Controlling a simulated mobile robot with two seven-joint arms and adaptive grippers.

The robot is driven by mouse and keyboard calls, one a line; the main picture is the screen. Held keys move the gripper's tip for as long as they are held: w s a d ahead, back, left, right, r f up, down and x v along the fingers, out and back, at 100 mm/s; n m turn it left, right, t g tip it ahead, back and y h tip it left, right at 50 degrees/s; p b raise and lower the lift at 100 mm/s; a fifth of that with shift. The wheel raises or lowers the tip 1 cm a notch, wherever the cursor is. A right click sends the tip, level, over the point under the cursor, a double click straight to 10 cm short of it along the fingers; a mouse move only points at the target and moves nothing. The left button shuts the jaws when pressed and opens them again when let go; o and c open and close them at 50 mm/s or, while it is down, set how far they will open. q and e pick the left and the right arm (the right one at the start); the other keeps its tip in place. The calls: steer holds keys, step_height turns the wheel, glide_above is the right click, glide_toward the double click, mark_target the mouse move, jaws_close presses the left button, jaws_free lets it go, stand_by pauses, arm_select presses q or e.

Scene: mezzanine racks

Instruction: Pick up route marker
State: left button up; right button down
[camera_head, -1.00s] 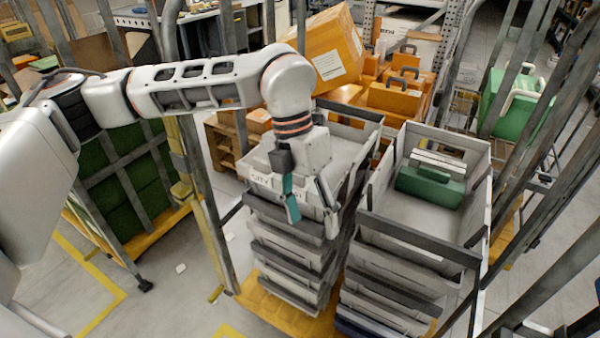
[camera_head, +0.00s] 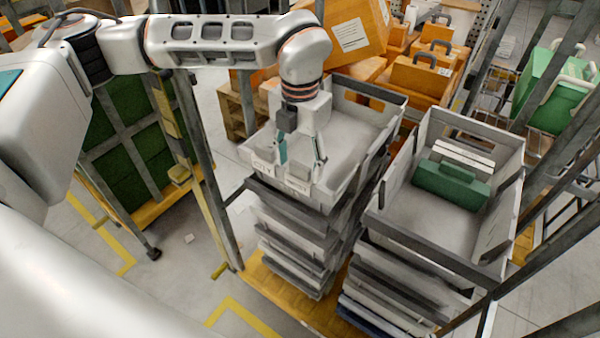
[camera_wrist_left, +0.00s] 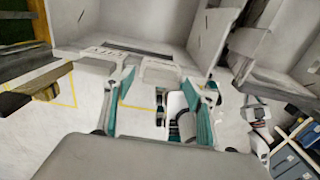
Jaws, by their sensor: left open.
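Two pale marker plates are on the front wall of the left grey crate stack's top crate (camera_head: 345,125). The left plate (camera_head: 263,168) bears dark lettering that looks like "CITY"; the other plate (camera_head: 298,185) is beside it. Both plates also show in the left wrist view, the left one (camera_wrist_left: 108,56) and the other (camera_wrist_left: 160,72). I cannot tell which is the route marker. My left gripper (camera_head: 301,154) is open and empty above the front rim, by the plates. Its teal-padded fingers (camera_wrist_left: 160,98) spread on either side of the second plate in the wrist view. My right gripper is out of view.
A second crate stack (camera_head: 440,225) stands to the right, with a green case (camera_head: 450,185) in its top crate. Orange cases (camera_head: 425,70) stand behind. Metal posts (camera_head: 205,165) flank the stacks. Floor (camera_head: 185,265) is open at front left.

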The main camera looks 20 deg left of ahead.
arm_select(q)
steer(key=shift+f, duration=0.65)
steer(key=c, duration=1.1)
steer(key=shift+r, duration=0.15)
